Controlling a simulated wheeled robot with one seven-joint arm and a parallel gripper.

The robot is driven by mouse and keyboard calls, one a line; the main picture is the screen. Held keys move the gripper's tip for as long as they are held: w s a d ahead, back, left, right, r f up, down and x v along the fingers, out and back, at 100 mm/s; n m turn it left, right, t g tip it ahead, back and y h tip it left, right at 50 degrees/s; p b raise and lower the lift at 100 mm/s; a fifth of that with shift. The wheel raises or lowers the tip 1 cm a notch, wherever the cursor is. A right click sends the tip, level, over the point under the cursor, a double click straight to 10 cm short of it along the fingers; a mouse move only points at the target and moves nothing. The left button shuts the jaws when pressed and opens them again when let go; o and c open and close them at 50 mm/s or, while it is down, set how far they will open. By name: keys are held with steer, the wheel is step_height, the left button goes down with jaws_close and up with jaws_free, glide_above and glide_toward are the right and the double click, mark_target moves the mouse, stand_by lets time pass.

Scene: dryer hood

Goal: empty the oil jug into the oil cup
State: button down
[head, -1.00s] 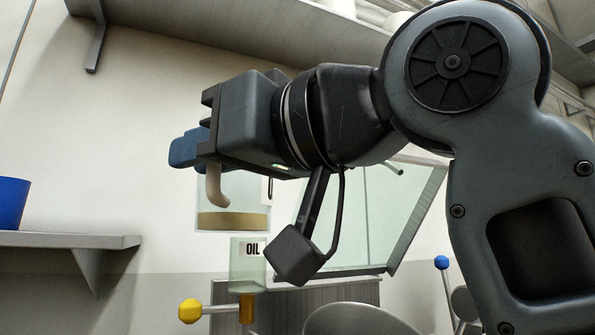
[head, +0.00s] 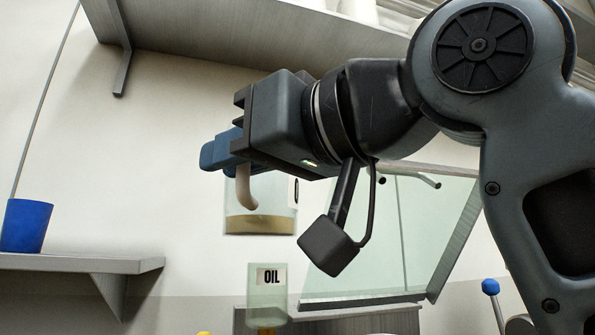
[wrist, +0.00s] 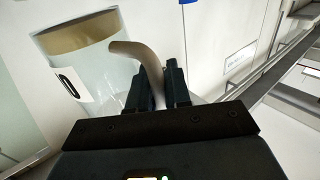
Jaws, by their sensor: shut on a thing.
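The oil jug (head: 259,205) is clear, with a layer of brown oil at its bottom and a curved tan handle. It hangs upright in the head view. My gripper (head: 222,150) is shut on the handle; the wrist view shows the handle between my fingers (wrist: 160,88) and the jug (wrist: 105,75) to their left. The oil cup (head: 267,293) is a pale green clear vessel with an OIL label. It stands below the jug, slightly to the right, with a visible gap between them. My gripper hides the jug's upper part in the head view.
A blue cup (head: 26,226) stands on a grey shelf (head: 80,264) at the left. A tilted glass panel (head: 400,240) is right of the jug. A blue-knobbed lever (head: 491,287) is at the lower right. An overhead shelf (head: 230,45) runs above my arm.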

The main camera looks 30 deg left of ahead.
steer(key=shift+s+d+r+m+g+h+p, duration=0.15)
steer(key=shift+r+m+h+p, duration=0.4)
steer(key=shift+p, duration=1.35)
steer(key=shift+s+d+r+m+g+h+p, duration=0.2)
steer(key=shift+r+m+p, duration=0.55)
steer(key=shift+p, duration=1.15)
steer(key=shift+s+a+r+m+g+h+p, duration=0.2)
steer(key=shift+r+m+h+p, duration=0.45)
steer(key=shift+p, duration=1.25)
steer(key=shift+w+d+r+m+g+h+p, duration=0.1)
steer(key=shift+r+m+g+h+p, duration=0.5)
steer(key=shift+p, duration=1.6)
